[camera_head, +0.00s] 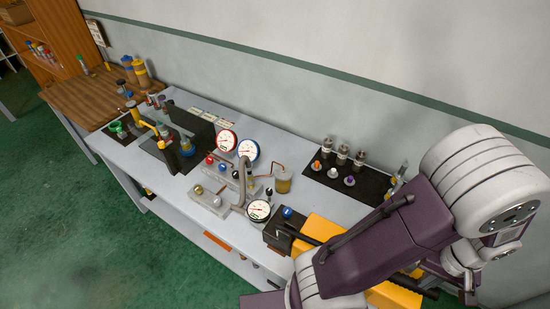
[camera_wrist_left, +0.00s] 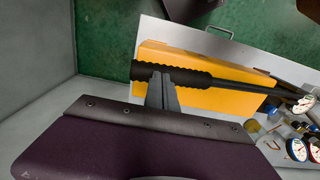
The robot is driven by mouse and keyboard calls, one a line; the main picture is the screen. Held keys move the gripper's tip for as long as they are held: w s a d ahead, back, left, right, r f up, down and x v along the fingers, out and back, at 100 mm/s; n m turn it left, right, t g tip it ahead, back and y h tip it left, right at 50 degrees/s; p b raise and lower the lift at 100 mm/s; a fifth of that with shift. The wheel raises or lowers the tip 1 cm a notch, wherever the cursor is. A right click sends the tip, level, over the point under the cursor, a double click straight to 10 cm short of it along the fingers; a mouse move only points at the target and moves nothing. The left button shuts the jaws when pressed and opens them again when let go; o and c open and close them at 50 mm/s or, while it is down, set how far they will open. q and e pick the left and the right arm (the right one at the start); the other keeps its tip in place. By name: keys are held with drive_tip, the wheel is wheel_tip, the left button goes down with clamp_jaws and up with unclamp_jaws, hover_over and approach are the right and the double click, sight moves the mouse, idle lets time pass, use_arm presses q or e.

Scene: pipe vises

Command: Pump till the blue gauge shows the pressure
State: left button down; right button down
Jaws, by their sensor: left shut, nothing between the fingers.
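The blue-rimmed gauge (camera_head: 248,149) stands on the bench beside a red-rimmed gauge (camera_head: 227,140). Its needle is too small to read. It also shows at the right edge of the left wrist view (camera_wrist_left: 298,149). The yellow pump (camera_head: 322,227) lies at the bench's near right, partly hidden by my left arm. In the left wrist view its black handle (camera_wrist_left: 195,75) runs above the yellow body (camera_wrist_left: 225,98). My left gripper (camera_wrist_left: 162,88) is shut with nothing between the fingers, its tips overlapping the handle's ribbed grip; contact is unclear. My right gripper is not in view.
A black-rimmed gauge (camera_head: 259,210) stands left of the pump. A cup of amber liquid (camera_head: 283,182) and a black tray (camera_head: 345,178) with small fittings are behind. Vises (camera_head: 175,145) fill the bench's left part. A wall runs behind.

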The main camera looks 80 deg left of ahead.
use_arm(q)
drive_tip(key=shift+w+d+f+b, duration=0.15)
drive_tip(key=shift+f+b, duration=0.4)
drive_tip(key=shift+f, duration=0.4)
drive_tip(key=shift+w+d+f+b, duration=0.15)
drive_tip(key=shift+f+b, duration=0.4)
drive_tip(key=shift+f, duration=0.35)
